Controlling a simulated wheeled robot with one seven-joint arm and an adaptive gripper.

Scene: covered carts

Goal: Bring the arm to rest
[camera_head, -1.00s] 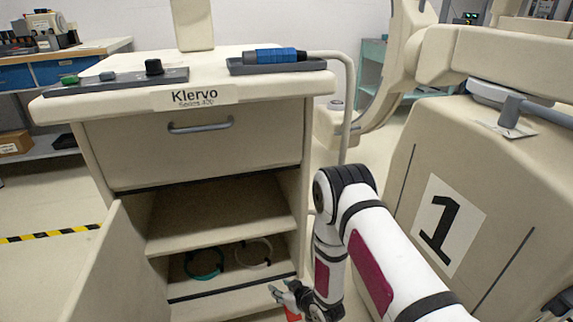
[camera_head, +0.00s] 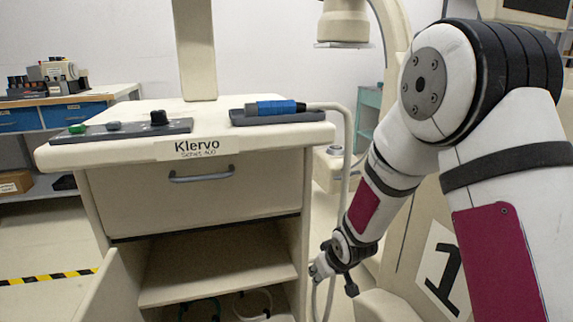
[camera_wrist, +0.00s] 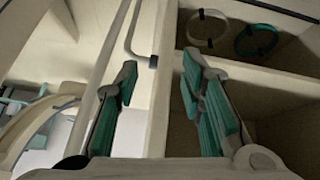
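My gripper (camera_head: 318,272) hangs at the end of my raised, bent arm, in front of the right side of the Klervo cart (camera_head: 195,190). In the wrist view its two green-padded fingers (camera_wrist: 160,80) stand well apart with nothing held between them. The pale edge of the cart's side panel shows behind the gap. I cannot tell how close the fingers are to that panel.
The cart's door (camera_head: 110,290) stands open at the left. On its lower shelf lie a pale ring (camera_wrist: 207,28) and a teal ring (camera_wrist: 256,40). A grey hose (camera_head: 347,135) runs down near my gripper. A blue handpiece (camera_head: 272,107) lies on top.

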